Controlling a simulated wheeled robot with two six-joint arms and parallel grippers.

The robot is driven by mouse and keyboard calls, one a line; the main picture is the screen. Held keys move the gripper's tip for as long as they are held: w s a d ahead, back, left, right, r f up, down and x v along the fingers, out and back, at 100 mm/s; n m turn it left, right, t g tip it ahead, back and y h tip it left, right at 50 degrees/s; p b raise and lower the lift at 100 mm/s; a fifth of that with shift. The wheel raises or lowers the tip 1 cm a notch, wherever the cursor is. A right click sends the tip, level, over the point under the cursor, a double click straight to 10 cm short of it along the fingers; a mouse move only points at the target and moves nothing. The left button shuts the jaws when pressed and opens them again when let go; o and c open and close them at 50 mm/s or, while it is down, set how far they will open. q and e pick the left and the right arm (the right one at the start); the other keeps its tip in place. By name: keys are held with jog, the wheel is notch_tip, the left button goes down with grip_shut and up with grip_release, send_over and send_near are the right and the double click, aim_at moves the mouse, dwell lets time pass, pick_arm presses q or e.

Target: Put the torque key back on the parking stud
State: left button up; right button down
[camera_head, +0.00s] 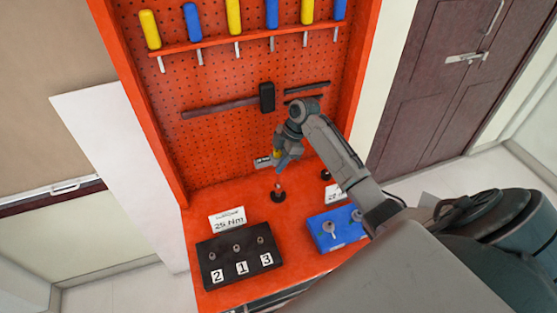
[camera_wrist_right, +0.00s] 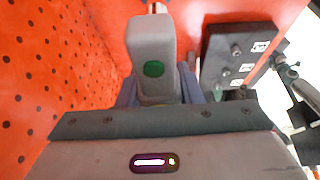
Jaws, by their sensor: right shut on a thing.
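My right gripper (camera_head: 284,163) is above the red bench, in front of the pegboard. In the right wrist view its blue-grey fingers (camera_wrist_right: 160,95) are shut on a grey block-shaped tool with a green button, which I take to be the torque key (camera_wrist_right: 150,45). In the head view the key is mostly hidden by the gripper. A dark stud with a round base (camera_head: 278,196) stands on the bench just below the gripper. A second dark round base (camera_head: 326,175) is further right, partly hidden by my arm. I cannot tell which is the parking stud. My left gripper is not in view.
A black block (camera_head: 240,261) with several bolts and labels 2, 1, 3 sits at the bench front, behind it a "25 Nm" card (camera_head: 228,219). A blue block (camera_head: 336,229) is to the right, near my forearm. A hammer (camera_head: 225,105) and several screwdrivers hang on the pegboard (camera_head: 235,75).

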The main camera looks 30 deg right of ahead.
jog(key=shift+f+b, duration=0.85)
jog(key=shift+f, duration=0.8)
jog(key=c, duration=0.9)
grip_release()
jog(key=shift+d+r+b, duration=0.25)
jog(key=shift+r+b, duration=0.05)
jog(key=shift+r, duration=0.2)
jog(key=b+v, duration=0.3)
jog(key=v, duration=0.5)
jog(key=shift+s+d+r, duration=0.1)
jog(key=shift+d+r, duration=0.1)
jog(key=shift+r, duration=0.15)
jog(key=shift+s+d+r, duration=0.1)
jog(key=shift+r, duration=0.4)
